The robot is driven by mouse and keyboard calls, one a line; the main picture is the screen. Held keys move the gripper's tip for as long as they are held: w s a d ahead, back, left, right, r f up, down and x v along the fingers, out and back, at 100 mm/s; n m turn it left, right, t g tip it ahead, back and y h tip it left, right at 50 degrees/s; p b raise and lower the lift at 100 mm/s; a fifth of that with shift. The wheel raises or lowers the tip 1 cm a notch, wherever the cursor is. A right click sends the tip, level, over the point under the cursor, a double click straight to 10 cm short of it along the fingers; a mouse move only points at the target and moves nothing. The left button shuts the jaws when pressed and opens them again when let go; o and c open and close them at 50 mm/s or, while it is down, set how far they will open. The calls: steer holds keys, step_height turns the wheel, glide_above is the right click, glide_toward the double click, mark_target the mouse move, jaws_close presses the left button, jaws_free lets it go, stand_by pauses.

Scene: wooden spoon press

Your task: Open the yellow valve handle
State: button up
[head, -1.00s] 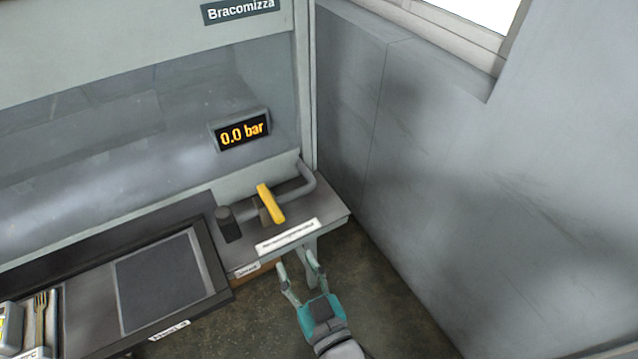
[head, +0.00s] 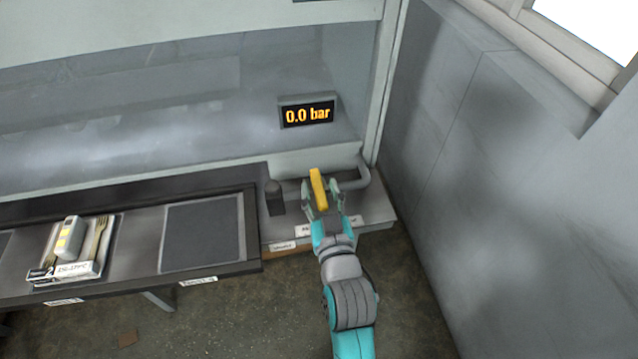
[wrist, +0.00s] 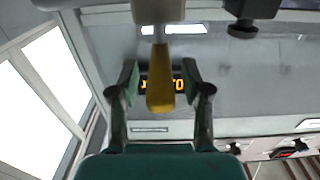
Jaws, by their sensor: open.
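The yellow valve handle (head: 318,189) stands on the grey pipe at the right end of the bench. In the wrist view the handle (wrist: 160,88) lies between my two fingers, with a visible gap on each side. My gripper (head: 322,186) is open, its fingers on either side of the handle. In the wrist view my gripper (wrist: 159,88) also shows as open. The pressure display (head: 307,114) behind the valve reads 0.0 bar.
A dark cylindrical knob (head: 274,197) stands just left of the valve. A grey pipe (head: 362,174) bends behind it on the right. A grey wall (head: 480,190) rises to the right. A tray (head: 88,268) with forks and a yellow-white device lies far left.

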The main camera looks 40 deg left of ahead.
steer(key=shift+x, duration=1.05)
jaws_close()
